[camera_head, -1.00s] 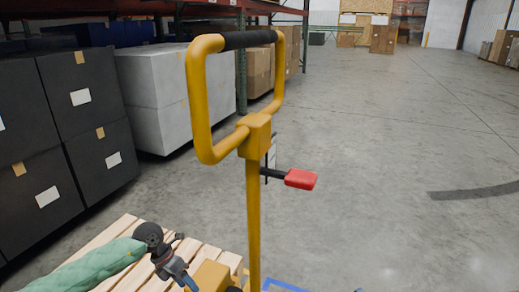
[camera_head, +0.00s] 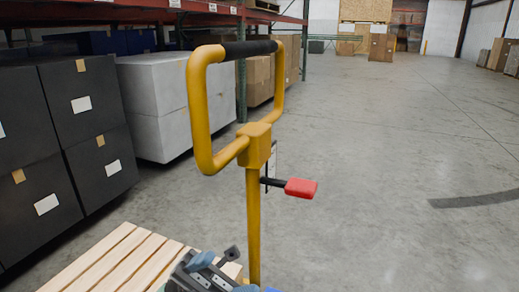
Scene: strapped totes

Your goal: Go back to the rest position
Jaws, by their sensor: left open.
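My left gripper (camera_head: 205,274) shows at the bottom edge, left of the yellow post. It is dark grey with blue-grey parts, open, with nothing seen between its fingers, and partly cut off by the frame. It is in front of the wooden pallet (camera_head: 112,262) in this view; whether it touches anything there cannot be told. My right gripper is not in view.
A yellow handle (camera_head: 198,110) with a black grip stands upright close in front, with a red-ended lever (camera_head: 301,188) at its right. Black boxes (camera_head: 95,160) and white boxes (camera_head: 165,105) line the left. Floor (camera_head: 400,170) on the right is clear.

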